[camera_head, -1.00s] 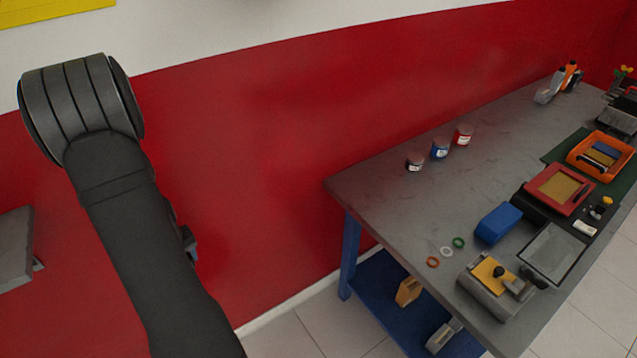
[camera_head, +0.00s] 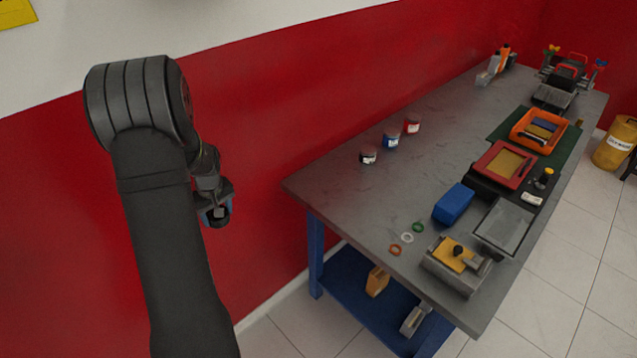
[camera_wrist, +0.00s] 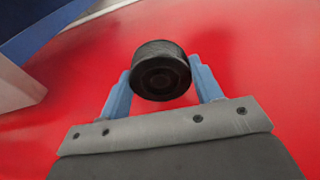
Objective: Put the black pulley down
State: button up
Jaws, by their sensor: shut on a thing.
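The black pulley (camera_wrist: 160,70) is between the two blue fingers of my gripper (camera_wrist: 162,86) in the wrist view, its round face with a central hub toward the camera. My gripper is shut on it. In the head view my gripper (camera_head: 215,212) hangs left of the table, in front of the red wall, with the pulley (camera_head: 217,217) small and dark between its fingers. The pulley is in the air, apart from the table.
The grey workbench (camera_head: 340,195) has clear room at its left end. Three small jars (camera_head: 391,141), coloured rings (camera_head: 407,238), a blue block (camera_head: 453,204), a vice-like fixture (camera_head: 456,265), a red tray (camera_head: 506,163) and an orange tray (camera_head: 538,131) stand on it.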

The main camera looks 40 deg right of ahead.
jog(key=s+d+r, duration=0.3)
jog(key=s+d, duration=0.3)
jog(key=d, duration=0.6)
jog(key=s+d+r+m, duration=0.1)
jog(key=s+d+r, duration=0.3)
jog(key=s+d, duration=0.5)
jog(key=s+d+r, duration=0.3)
jog(key=s+d, duration=0.1)
jog(key=d, duration=1)
send_over(321, 182)
jog(key=f, duration=0.7)
jog(key=shift+s, duration=0.2)
jog(key=shift+f, duration=1.95)
jog(key=shift+f, duration=0.1)
jog(key=o, duration=1.3)
jog(key=shift+f, duration=0.1)
